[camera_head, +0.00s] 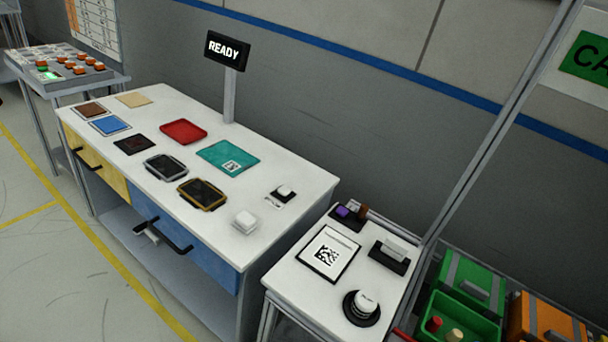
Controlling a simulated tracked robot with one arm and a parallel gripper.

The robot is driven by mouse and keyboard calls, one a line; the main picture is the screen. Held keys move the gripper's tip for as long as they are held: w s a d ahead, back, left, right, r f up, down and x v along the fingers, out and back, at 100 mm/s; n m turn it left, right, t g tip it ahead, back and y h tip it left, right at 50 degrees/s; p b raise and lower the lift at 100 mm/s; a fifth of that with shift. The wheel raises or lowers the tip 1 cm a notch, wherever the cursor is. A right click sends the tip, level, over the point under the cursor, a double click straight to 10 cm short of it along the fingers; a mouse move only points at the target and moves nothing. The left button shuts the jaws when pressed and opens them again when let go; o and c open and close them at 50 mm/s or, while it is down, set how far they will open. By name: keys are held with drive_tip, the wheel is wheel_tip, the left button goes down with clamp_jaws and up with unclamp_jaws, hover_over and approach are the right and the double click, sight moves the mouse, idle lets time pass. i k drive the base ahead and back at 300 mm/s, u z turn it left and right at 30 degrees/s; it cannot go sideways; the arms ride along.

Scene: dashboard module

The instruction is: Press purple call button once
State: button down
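A small purple block, which looks like the purple call button (343,212), sits on a dark base at the back left of the small white side table (290,268). It is small in view, and I cannot tell whether it is pressed. A short brown piece (362,211) stands right beside it on the same base. My gripper does not show in this view.
The side table also holds a framed code card (328,254), a dark block with a light top (389,254) and a round white-topped knob (362,306). A long white workbench (100,103) with trays stands left. A grey post (500,130) rises behind; green bins (465,288) stand right.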

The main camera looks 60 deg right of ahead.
sight(343, 212)
drive_tip(key=z, duration=0.45)
drive_tip(key=i, duration=1.25)
drive_tip(key=z, duration=0.8)
drive_tip(key=k, duration=0.8)
drive_tip(key=z, duration=0.15)
drive_tip(key=i, duration=0.9)
drive_tip(key=u, duration=0.1)
